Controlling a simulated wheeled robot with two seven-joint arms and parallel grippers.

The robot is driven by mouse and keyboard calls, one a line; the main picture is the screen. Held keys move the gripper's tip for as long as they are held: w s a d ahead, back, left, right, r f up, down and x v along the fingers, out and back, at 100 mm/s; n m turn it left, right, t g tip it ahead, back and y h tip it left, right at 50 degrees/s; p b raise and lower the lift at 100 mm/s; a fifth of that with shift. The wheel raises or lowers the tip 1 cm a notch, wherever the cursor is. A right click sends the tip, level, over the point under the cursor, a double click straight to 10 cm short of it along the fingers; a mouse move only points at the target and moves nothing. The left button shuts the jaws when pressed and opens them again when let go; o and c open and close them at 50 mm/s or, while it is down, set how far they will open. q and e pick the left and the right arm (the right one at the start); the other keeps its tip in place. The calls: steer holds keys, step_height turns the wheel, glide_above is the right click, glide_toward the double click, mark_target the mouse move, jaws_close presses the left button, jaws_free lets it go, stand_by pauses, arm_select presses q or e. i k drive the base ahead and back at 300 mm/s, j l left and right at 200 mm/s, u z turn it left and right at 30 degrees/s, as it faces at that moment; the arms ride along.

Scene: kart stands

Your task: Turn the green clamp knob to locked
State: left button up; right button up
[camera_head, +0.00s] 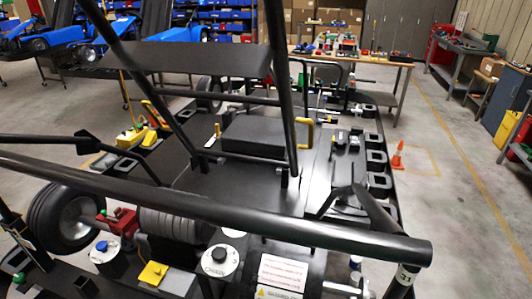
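A small green knob (19,278) shows at the lower left edge, low beside a dark post of the kart frame. It is too small to tell which way it is turned or whether it is locked. No gripper of mine can be made out in the head view, so nothing is seen touching the knob.
Black kart tubes (210,205) cross the near view. Nearby are a blue knob (101,246) and a black knob (219,253) on round white plates, a yellow block (153,273) and a wheel (70,218). An orange cone (397,158) stands on open floor at right.

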mark_target(19, 278)
steer(key=k+j+u, duration=0.1)
steer(key=u, duration=0.3)
steer(key=k+j+u, duration=0.15)
steer(key=u, duration=0.2)
steer(key=k+j+u, duration=0.15)
steer(key=u, duration=0.25)
steer(key=k+j+u, duration=0.1)
steer(key=j+u, duration=0.25)
